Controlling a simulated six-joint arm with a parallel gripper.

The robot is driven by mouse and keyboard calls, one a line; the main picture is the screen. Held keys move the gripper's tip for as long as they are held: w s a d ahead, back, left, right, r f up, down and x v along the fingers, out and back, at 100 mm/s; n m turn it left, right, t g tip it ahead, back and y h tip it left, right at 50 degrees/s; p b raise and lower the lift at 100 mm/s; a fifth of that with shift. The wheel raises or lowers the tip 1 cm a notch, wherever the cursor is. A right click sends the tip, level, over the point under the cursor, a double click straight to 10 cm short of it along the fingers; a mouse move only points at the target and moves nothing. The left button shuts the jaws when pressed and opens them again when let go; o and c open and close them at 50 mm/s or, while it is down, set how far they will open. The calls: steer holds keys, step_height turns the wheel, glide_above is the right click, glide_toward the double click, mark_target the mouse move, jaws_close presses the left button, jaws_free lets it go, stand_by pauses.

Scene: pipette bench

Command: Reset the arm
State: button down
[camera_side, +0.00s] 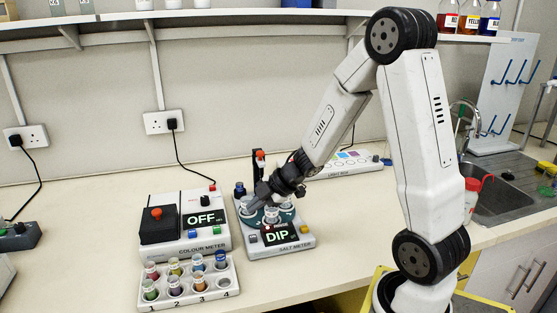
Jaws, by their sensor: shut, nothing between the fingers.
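My gripper (256,201) is the dark end of the white arm. It is low over the salt meter (281,241), at the cups on its top, pointing down and to the left. It is shut, and I see nothing held in it. The fingertips are small here, and I cannot tell whether they touch a cup. The salt meter's display reads DIP. My arm reaches across from the right, with its elbow high near the shelf.
The colour meter (205,222), reading OFF, stands left of the salt meter. In front is a white rack (188,291) with several coloured vials; slot 4 looks empty. A flat device (340,163) lies behind my wrist. A sink (497,200) is at right.

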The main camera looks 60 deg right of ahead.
stand_by(0.3)
steer(key=s+a+f+m+g+h, duration=0.1)
steer(key=s+a+m+g+h, duration=0.3)
steer(key=s+a+m, duration=0.5)
steer(key=s+m+g, duration=0.1)
steer(key=s+m, duration=0.1)
steer(key=m, duration=0.3)
steer(key=shift+a+f+g, duration=0.25)
steer(key=shift+a+g, duration=0.05)
steer(key=shift+a, duration=0.05)
